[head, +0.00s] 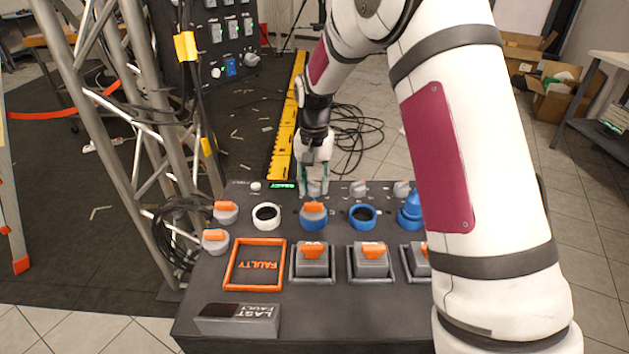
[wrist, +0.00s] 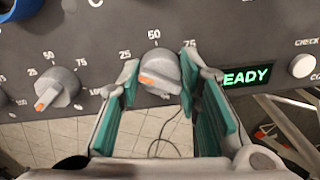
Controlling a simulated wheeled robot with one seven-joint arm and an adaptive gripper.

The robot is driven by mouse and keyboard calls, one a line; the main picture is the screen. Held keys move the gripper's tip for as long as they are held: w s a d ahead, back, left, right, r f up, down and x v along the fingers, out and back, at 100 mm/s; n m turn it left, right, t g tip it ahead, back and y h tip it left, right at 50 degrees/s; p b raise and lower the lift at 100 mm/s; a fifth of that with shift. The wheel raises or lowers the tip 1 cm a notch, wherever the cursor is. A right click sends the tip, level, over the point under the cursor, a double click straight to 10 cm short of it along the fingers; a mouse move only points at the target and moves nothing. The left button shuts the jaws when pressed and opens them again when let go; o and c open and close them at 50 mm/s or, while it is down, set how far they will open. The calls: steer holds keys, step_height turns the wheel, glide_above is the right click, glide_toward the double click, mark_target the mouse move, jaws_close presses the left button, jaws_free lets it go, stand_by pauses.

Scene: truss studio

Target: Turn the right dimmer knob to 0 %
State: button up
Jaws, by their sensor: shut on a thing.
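A grey dimmer knob (wrist: 160,72) with an orange mark sits between the fingers of my gripper (wrist: 159,72) in the wrist view. Its scale shows 25, 50 and 75, and the orange mark lies towards the left side, roughly on the 25 side. The fingers are shut on the knob's sides. In the head view my gripper (head: 315,182) reaches down to the panel's far edge at this knob (head: 317,190). A second grey dimmer knob (wrist: 58,88) stands to the left in the wrist view, its orange mark pointing lower left.
The green READY display (wrist: 247,76) and a small white button (wrist: 302,66) are right of the held knob in the wrist view. Other grey knobs (head: 359,188) stand along the same row in the head view. The dark panel (head: 190,300) also carries blue and white rings and orange-topped modules.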

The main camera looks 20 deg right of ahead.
mark_target(314, 182)
steer(key=n+p, duration=0.1)
steer(key=n, duration=0.5)
steer(key=n+p, duration=0.1)
steer(key=n, duration=0.5)
steer(key=shift+n, duration=0.3)
stand_by(0.4)
steer(key=o, duration=1.1)
steer(key=shift+o, duration=0.2)
step_height(314, 182, up, 12)
